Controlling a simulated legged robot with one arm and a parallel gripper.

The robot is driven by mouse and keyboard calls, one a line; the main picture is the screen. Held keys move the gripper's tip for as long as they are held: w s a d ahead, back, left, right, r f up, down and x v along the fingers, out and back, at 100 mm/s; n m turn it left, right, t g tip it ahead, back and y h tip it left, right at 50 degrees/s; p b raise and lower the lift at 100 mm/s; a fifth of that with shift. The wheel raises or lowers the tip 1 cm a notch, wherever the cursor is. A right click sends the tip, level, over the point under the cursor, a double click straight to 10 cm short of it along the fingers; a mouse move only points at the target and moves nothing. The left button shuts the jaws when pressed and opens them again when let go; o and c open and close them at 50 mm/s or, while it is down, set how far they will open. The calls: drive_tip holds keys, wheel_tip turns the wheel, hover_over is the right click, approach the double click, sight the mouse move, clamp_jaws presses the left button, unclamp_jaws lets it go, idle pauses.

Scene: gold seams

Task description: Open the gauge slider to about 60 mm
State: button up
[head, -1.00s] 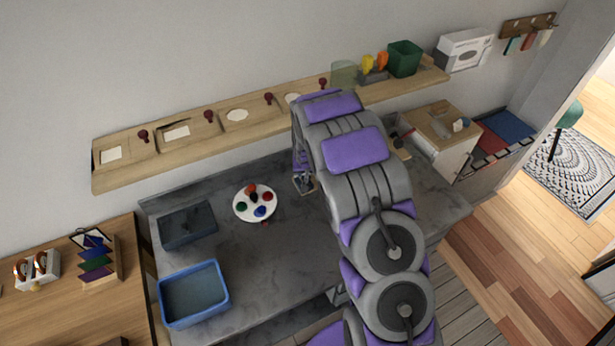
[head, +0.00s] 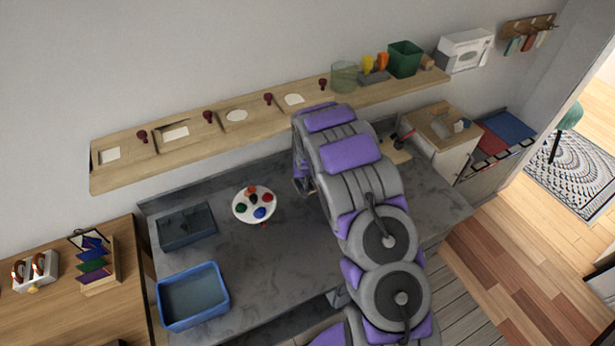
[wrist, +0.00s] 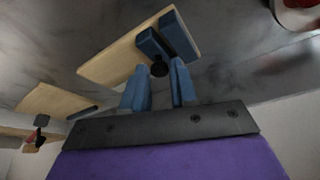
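In the wrist view, a gauge-like wooden board (wrist: 112,62) lies on the grey bench top. Two blue blocks stand side by side on it, a left block (wrist: 151,44) and a right block (wrist: 180,36), with a narrow dark gap between them. A round black knob (wrist: 159,69) sits at their near end. My gripper (wrist: 158,66) has its two blue fingers apart, one on each side of the knob as seen here. I cannot tell whether they touch it. In the head view my arm hides the gauge and most of my gripper.
A white plate (head: 242,208) with coloured blobs lies on the bench (head: 285,245). A blue tub (head: 222,293) and a dark tray (head: 192,238) stand left. A long wooden shelf (head: 180,150) runs behind. Another wooden board (wrist: 52,100) shows left in the wrist view.

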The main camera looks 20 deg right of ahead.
clamp_jaws()
drive_tip(key=shift+w+d+p, duration=0.25)
drive_tip(key=shift+d, duration=1.05)
drive_tip(key=shift+w+d+p, duration=0.25)
drive_tip(key=shift+d, duration=1)
drive_tip(key=shift+o, duration=2.1)
unclamp_jaws()
drive_tip(key=shift+a, duration=0.1)
drive_tip(key=p+v, duration=0.2)
drive_tip(key=v, duration=1.5)
